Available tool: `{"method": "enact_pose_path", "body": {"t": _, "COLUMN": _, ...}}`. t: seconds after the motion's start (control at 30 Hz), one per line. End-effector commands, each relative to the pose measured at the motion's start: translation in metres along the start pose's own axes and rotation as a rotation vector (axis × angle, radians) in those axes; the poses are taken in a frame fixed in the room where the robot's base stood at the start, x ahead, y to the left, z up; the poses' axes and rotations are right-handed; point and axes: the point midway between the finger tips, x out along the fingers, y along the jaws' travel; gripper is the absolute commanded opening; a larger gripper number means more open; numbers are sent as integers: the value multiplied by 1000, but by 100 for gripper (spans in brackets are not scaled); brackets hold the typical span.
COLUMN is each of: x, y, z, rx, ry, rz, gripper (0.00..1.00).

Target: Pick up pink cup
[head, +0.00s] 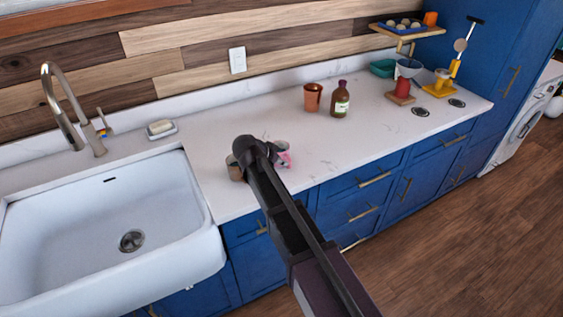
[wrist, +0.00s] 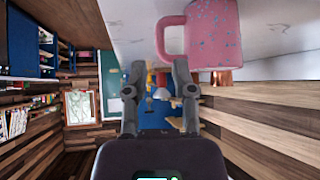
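The pink cup (head: 284,159) stands on the white counter, mostly hidden behind the end of my arm in the head view. In the wrist view the speckled pink cup (wrist: 216,35) is large at the upper right, its handle (wrist: 173,38) pointing left. My gripper (wrist: 159,75) is open, with nothing between its two fingers. The cup's handle is above the fingers in that picture, toward the right finger; I cannot tell whether they touch. In the head view my gripper (head: 262,158) is low over the counter beside the cup, its fingers not clear.
A brownish cup-like thing (head: 235,167) shows just left of my gripper. A red item (head: 403,87) and bowls are farther right. The sink (head: 110,235) is at left; the counter's middle is clear.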

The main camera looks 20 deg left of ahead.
Motion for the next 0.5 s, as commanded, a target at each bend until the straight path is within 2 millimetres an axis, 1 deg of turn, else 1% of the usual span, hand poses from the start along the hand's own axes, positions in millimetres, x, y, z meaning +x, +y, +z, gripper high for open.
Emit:
{"method": "enact_pose_path", "body": {"t": 0.03, "x": 8, "y": 0, "z": 2, "rx": 0, "ry": 0, "rz": 0, "gripper": 34}}
{"method": "enact_pose_path", "body": {"t": 0.2, "x": 18, "y": 0, "z": 1, "rx": 0, "ry": 0, "rz": 0, "gripper": 34}}
{"method": "enact_pose_path", "body": {"t": 0.5, "x": 19, "y": 0, "z": 0, "rx": 0, "ry": 0, "rz": 0, "gripper": 34}}
